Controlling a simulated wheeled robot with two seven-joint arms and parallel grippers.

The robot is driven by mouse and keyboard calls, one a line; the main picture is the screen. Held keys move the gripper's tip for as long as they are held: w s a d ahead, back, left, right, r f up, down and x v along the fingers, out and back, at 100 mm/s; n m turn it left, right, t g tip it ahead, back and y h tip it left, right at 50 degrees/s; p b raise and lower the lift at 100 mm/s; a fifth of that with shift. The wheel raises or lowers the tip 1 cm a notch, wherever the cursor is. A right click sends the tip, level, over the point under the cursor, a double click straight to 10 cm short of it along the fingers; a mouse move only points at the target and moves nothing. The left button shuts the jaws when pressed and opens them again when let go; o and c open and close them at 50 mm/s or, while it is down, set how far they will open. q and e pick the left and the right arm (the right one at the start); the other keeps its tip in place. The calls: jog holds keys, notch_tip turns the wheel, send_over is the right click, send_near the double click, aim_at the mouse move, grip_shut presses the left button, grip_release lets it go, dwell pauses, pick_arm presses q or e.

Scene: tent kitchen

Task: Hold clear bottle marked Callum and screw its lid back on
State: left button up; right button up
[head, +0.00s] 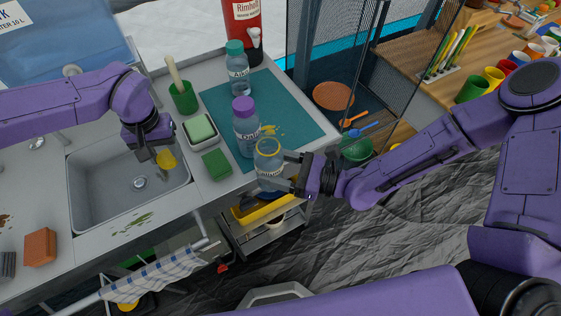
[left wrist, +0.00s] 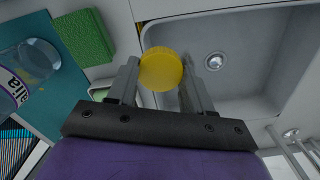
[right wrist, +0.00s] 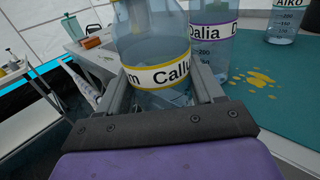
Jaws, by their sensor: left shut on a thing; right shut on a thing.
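The clear bottle marked Callum (right wrist: 156,42) is between the fingers of my right gripper (right wrist: 160,100), which is shut on it. In the head view the lidless bottle (head: 268,158) is upright at the counter's front edge, with a yellow band at its neck. Whether its base touches anything is hard to tell. My left gripper (head: 160,152) is shut on a yellow lid (head: 166,160), held over the sink, to the left of the bottle. The lid also shows between the fingertips in the left wrist view (left wrist: 161,69).
A purple-lidded bottle marked Dalia (head: 246,130) stands on the teal mat (head: 290,115) just behind the Callum bottle. A green-lidded bottle (head: 238,70) stands further back. A green sponge (head: 217,165), a soap dish (head: 201,130) and a green brush cup (head: 184,98) lie between sink (head: 110,185) and mat.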

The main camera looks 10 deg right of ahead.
pick_arm(q)
jog(key=shift+d+r, duration=0.1)
jog(key=d+r+n, duration=0.2)
jog(key=d+r, duration=0.6)
jog(key=d, duration=0.2)
jog(key=n, duration=0.3)
send_near(269, 163)
jog(key=w+r, duration=0.3)
jog(key=shift+d, duration=0.2)
jog(key=shift+f, duration=0.1)
jog(key=shift+f, duration=2)
jog(key=shift+f, duration=0.1)
jog(key=shift+f, duration=0.8)
jog(key=shift+f, duration=0.55)
